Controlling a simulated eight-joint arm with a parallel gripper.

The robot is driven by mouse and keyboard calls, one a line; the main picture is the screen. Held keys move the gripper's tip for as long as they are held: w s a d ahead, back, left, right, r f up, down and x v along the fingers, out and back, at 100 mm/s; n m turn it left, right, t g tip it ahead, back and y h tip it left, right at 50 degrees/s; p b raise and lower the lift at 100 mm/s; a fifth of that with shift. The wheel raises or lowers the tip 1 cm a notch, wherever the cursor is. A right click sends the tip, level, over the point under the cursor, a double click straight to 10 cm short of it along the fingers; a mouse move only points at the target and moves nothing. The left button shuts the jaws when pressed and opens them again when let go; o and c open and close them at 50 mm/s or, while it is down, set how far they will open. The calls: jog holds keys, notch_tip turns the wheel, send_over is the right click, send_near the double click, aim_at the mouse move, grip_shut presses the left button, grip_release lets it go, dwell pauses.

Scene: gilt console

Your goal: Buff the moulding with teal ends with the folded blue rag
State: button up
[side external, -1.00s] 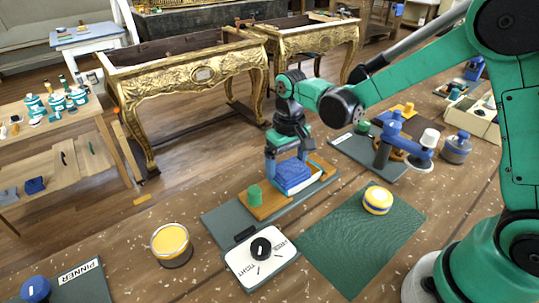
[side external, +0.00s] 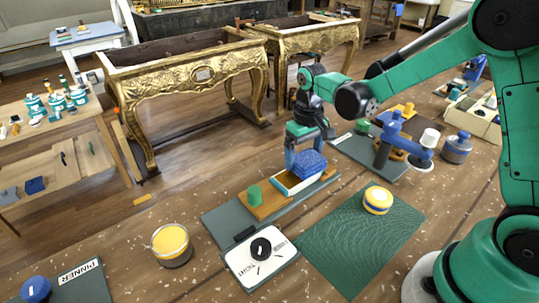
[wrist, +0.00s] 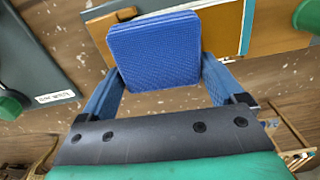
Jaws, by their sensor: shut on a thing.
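My gripper (side external: 303,150) is shut on the folded blue rag (side external: 310,164). The rag also shows in the wrist view (wrist: 153,50), between my two blue fingers.
A green knob (side external: 254,195) stands on the board's left end. A white dial plate (side external: 262,262) is in front. A yellow-topped tin (side external: 377,200) sits on a green mat (side external: 350,250). A yellow pot (side external: 171,245) stands left. A blue clamp-like fixture (side external: 395,140) stands right.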

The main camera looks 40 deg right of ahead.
aim_at(278, 179)
jog(key=shift+d, duration=0.7)
jog(key=shift+a, duration=4.15)
jog(key=shift+d, duration=3.55)
jog(key=shift+d+r, duration=0.15)
jog(key=shift+d, duration=0.45)
jog(key=shift+r, duration=3.85)
jog(key=shift+s+a, duration=0.1)
